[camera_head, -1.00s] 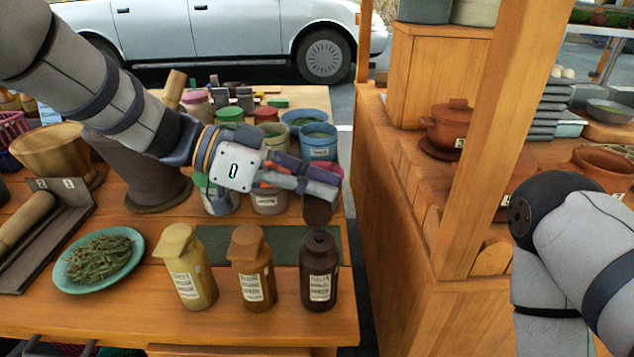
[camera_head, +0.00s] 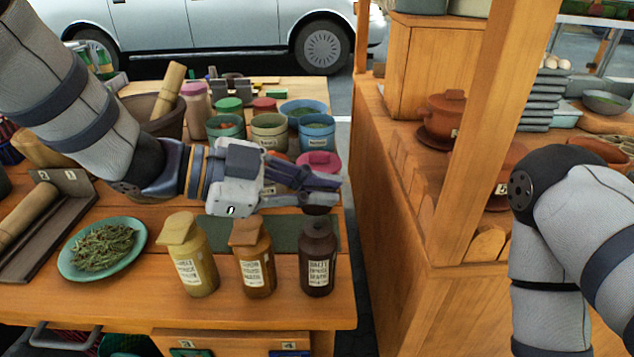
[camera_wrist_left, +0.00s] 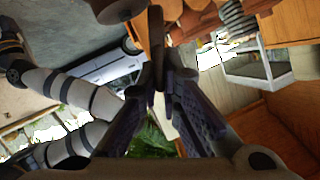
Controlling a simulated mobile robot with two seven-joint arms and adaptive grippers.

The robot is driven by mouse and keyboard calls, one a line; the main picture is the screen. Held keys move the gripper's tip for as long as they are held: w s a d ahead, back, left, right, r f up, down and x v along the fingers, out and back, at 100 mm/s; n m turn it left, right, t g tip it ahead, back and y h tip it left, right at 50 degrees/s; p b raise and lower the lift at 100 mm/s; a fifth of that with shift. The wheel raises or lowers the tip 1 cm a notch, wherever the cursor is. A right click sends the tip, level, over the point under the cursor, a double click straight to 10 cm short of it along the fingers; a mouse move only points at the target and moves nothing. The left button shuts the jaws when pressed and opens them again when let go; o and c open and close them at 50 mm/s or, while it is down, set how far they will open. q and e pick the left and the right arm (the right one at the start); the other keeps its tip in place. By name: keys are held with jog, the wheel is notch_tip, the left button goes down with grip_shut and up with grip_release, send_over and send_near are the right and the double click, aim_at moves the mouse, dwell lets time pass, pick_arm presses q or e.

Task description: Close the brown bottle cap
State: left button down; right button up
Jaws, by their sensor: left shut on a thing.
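The dark brown bottle (camera_head: 318,265) stands upright at the right of a row of three, near the table's front right corner, its label facing me. Its top shows no cap seated on it. My left gripper (camera_head: 332,190) is above and slightly behind this bottle in the head view, shut on a dark brown cap (camera_head: 316,209) that hangs just under the fingers. The cap looks apart from the bottle neck; the fingers partly hide it. In the left wrist view the fingers (camera_wrist_left: 158,75) nearly meet, and what they hold is unclear. My right gripper is out of view.
A capped orange-brown bottle (camera_head: 254,265) and a capped yellow bottle (camera_head: 190,262) stand close to the left. A green plate (camera_head: 68,262) of herbs lies further left. Several tubs, including a blue one (camera_head: 317,135), stand behind. A wooden post (camera_head: 490,130) rises at the right.

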pick_arm(q)
jog(key=s+m+t, duration=0.1)
jog(key=s+f+m, duration=0.1)
jog(key=shift+f+m+t, duration=0.3)
jog(key=shift+m+t, duration=0.1)
jog(key=shift+s+d+f+m+t+h, duration=0.1)
jog(key=shift+s+f+m+t+h, duration=0.45)
jog(key=shift+m, duration=0.7)
jog(key=shift+s+a+f+m+t+h, duration=0.1)
jog(key=shift+s+f+m+t+h, duration=0.25)
jog(key=shift+f+m, duration=0.75)
jog(key=shift+s+d+f+m+t+h, duration=0.1)
jog(key=shift+s+f+m+t+h, duration=0.3)
jog(key=shift+m, duration=1.05)
jog(key=shift+w+f, duration=0.2)
jog(key=c, duration=1.9)
grip_release()
jog(key=shift+o, duration=0.6)
jog(key=shift+r, duration=0.1)
jog(key=shift+w+r, duration=0.1)
jog(key=shift+r, duration=0.05)
